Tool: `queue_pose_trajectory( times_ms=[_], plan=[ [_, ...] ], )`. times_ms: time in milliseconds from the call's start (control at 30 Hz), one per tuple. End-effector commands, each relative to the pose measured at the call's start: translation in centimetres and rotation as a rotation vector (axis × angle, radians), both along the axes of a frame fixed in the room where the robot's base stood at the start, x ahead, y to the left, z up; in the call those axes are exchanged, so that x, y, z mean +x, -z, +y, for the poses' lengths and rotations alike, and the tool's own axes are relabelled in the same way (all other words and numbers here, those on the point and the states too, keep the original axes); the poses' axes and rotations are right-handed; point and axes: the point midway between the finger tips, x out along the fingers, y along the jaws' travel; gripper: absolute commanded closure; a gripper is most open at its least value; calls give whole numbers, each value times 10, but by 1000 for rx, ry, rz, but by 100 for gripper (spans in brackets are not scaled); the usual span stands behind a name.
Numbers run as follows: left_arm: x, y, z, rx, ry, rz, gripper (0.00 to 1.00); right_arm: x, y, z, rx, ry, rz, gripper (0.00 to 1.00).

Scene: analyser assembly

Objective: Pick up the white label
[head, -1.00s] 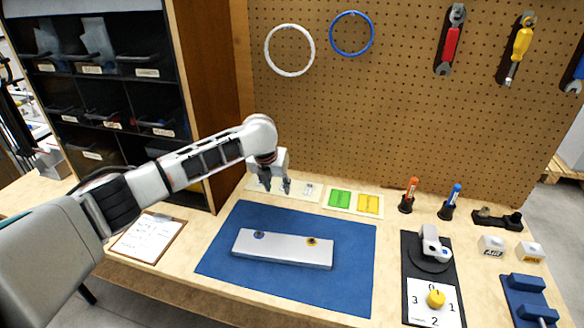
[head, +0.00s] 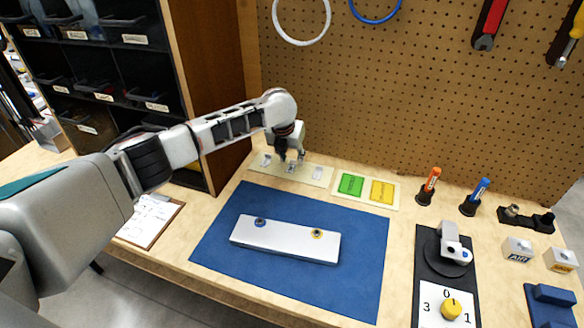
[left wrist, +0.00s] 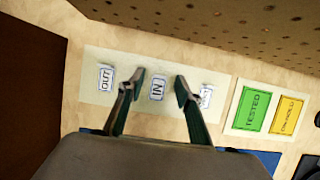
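A cream card (head: 256,167) lies at the back of the bench and bears three small white labels. In the left wrist view they are the OUT label (left wrist: 106,78), the IN label (left wrist: 157,88) and a third label (left wrist: 206,96), partly hidden by a finger. My left gripper (head: 292,158) is over the card. In the left wrist view its two fingers (left wrist: 160,77) are apart, one on each side of the IN label, with nothing held. I cannot tell whether the fingertips touch the card. My right gripper is not in view.
A card with green and yellow labels (head: 367,204) lies to the right. A blue mat (head: 355,265) with a white panel (head: 285,241) is in front. Orange (head: 429,186) and blue (head: 475,197) markers stand further right. The pegboard (head: 400,110) rises close behind; a dark shelf (head: 185,185) stands left.

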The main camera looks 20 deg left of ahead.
Motion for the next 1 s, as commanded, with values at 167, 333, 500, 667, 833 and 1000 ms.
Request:
queue_pose_trajectory(
  times_ms=[167, 333, 500, 667, 833, 1000],
  plan=[
    [5, 11, -1, 0, 0, -1, 65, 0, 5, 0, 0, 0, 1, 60],
    [5, 10, 0, 0, 0, -2, 65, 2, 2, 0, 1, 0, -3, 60],
    [5, 10, 0, 0, 0, -1, 91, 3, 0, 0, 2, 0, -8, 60],
    [5, 10, 0, 0, 0, -1, 92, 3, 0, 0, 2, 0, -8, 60],
    [5, 10, 0, 0, 0, -1, 92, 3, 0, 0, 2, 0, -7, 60],
    [5, 1, 0, 0, 0, -2, 92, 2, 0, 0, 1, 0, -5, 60]
  ],
)
